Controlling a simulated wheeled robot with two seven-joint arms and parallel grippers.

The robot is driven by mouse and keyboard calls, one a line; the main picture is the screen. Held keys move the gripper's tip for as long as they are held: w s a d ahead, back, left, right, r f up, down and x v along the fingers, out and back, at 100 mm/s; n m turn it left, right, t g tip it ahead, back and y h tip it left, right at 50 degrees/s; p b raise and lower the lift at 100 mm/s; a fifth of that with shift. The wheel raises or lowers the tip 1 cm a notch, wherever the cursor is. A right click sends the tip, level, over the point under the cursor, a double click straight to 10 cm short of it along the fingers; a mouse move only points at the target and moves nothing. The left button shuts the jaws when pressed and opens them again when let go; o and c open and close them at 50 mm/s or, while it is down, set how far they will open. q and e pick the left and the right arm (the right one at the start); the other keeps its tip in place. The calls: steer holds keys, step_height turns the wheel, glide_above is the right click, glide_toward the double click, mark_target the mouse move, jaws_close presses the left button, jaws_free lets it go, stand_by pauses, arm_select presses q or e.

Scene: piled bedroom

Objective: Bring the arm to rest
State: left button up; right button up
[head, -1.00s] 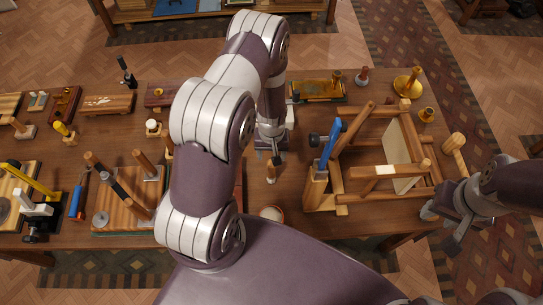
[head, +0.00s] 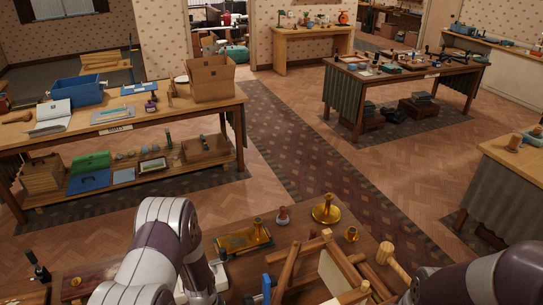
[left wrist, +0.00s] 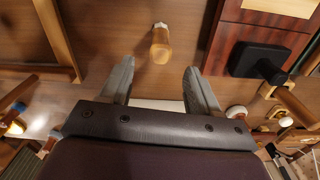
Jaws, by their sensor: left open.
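My left arm rises at the bottom left of the head view and hides most of its own gripper. In the left wrist view my left gripper (left wrist: 157,76) is open, with its two grey fingers apart and nothing between them. A small amber wooden peg-like piece (left wrist: 160,45) stands on the table just beyond the fingertips, apart from them. My right arm comes in at the bottom right of the head view. Its gripper (head: 411,291) is only partly in view at the lower edge, and its fingers cannot be made out.
The worktable (head: 108,239) below me holds a wooden frame (head: 330,268), a mallet (head: 391,258), a brass candlestick-like piece (head: 326,210) and a brass-topped block (head: 243,240). A black-topped tool (left wrist: 262,61) lies right of the left fingers. Open floor (head: 290,110) lies between the tables.

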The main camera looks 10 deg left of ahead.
arm_select(q)
steer(key=s+d+r+m+t+b, duration=0.1)
steer(key=s+d+r+m+b, duration=0.4)
steer(key=s+r+b, duration=0.4)
step_height(320, 180, up, 3)
steer(key=b, duration=0.4)
steer(key=shift+s+d+b, duration=0.2)
steer(key=shift+b, duration=0.1)
steer(key=shift+w+f, duration=0.1)
steer(key=shift+f, duration=0.05)
